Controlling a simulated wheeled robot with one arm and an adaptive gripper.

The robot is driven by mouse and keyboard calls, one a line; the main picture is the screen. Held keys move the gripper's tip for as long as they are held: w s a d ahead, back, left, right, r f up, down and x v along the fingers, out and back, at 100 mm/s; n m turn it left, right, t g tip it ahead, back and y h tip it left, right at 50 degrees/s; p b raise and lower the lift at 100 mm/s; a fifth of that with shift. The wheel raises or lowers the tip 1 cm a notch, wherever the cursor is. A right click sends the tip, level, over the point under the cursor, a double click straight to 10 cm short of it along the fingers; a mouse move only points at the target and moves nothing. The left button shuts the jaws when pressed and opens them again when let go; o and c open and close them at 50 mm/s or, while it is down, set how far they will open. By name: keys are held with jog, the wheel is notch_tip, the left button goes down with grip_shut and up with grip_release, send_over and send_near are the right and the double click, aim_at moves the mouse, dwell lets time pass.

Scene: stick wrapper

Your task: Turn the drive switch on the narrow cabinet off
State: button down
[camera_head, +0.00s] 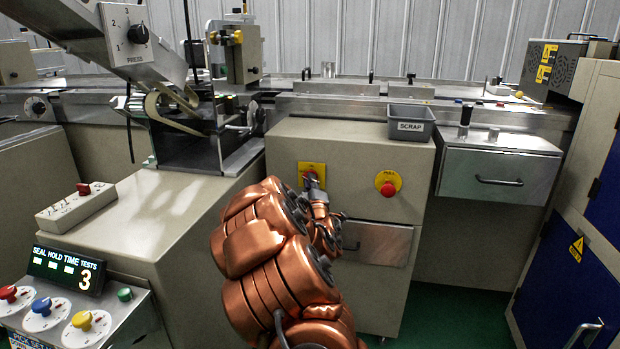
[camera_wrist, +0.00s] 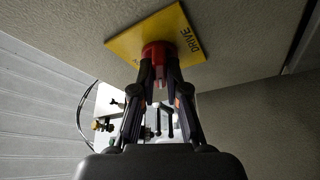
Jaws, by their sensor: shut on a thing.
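The narrow cabinet (camera_head: 352,150) stands in the middle of the head view, with a yellow drive plate (camera_head: 304,167) on its upper left front. The wrist view shows that plate (camera_wrist: 133,38), lettered DRIVE, with the red drive switch (camera_wrist: 158,50) on it. My gripper (camera_head: 315,184) is at the switch, and in the wrist view its fingers (camera_wrist: 160,78) are shut on the red knob from both sides. The fingers and my arm hide part of the switch, so its turned position cannot be told.
A red button on a yellow round plate (camera_head: 388,184) sits right of the switch. A grey SCRAP bin (camera_head: 411,122) stands on the cabinet top. A drawer with a handle (camera_head: 376,243) is below. A metal drawer (camera_head: 497,176) juts out at right. A control panel (camera_head: 70,295) is at lower left.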

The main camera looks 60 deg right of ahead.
jog(key=n+y+p, duration=0.1)
jog(key=n, duration=0.2)
jog(key=n+y+p, duration=0.1)
jog(key=n, duration=0.1)
jog(key=shift+r+n+g, duration=0.15)
jog(key=shift+n+g, duration=0.25)
dwell(0.3)
jog(key=c, duration=1.2)
grip_release()
jog(key=shift+r, duration=0.1)
